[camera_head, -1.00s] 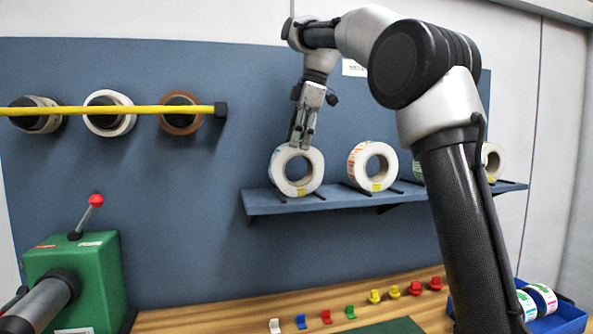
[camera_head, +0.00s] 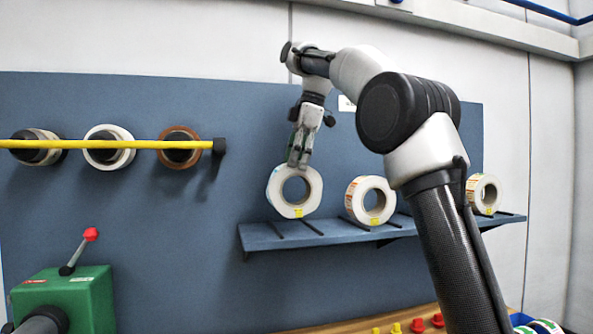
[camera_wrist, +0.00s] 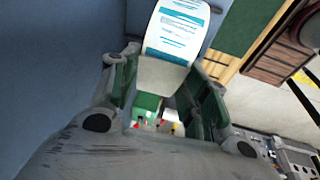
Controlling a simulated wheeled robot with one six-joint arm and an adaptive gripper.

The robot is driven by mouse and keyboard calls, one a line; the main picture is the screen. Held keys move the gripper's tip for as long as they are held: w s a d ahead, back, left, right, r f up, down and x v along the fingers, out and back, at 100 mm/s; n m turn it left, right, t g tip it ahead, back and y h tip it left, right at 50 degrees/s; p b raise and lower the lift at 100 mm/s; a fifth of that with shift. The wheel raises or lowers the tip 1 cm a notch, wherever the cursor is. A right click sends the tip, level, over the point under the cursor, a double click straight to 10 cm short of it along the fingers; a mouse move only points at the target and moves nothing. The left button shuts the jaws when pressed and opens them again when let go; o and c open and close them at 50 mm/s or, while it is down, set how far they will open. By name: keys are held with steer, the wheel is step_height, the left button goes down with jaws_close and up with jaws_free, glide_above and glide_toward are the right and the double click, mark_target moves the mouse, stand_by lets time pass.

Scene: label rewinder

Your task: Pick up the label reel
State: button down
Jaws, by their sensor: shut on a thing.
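The label reel (camera_head: 294,191) is a white ring with a yellow tag low on its face. It hangs upright from my gripper (camera_head: 299,163), just above the left end of the shelf. My gripper points down and is shut on the reel's upper rim. In the wrist view, the reel (camera_wrist: 178,32) shows its white outer band with blue-green print. The fingers of my gripper (camera_wrist: 165,70) lie on either side of its rim. The reel's far side is hidden.
A blue-grey shelf (camera_head: 262,238) with dark rails holds more reels, one close to the right (camera_head: 370,200) and another farther right (camera_head: 485,194). A yellow bar (camera_head: 80,144) with reels crosses the left. A green machine (camera_head: 75,298) with a red-knobbed lever stands lower left.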

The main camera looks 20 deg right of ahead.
steer(key=shift+r, duration=1.5)
steer(key=shift+s+r, duration=0.1)
steer(key=shift+r, duration=0.1)
steer(key=s, duration=1.9)
steer(key=shift+s, duration=0.2)
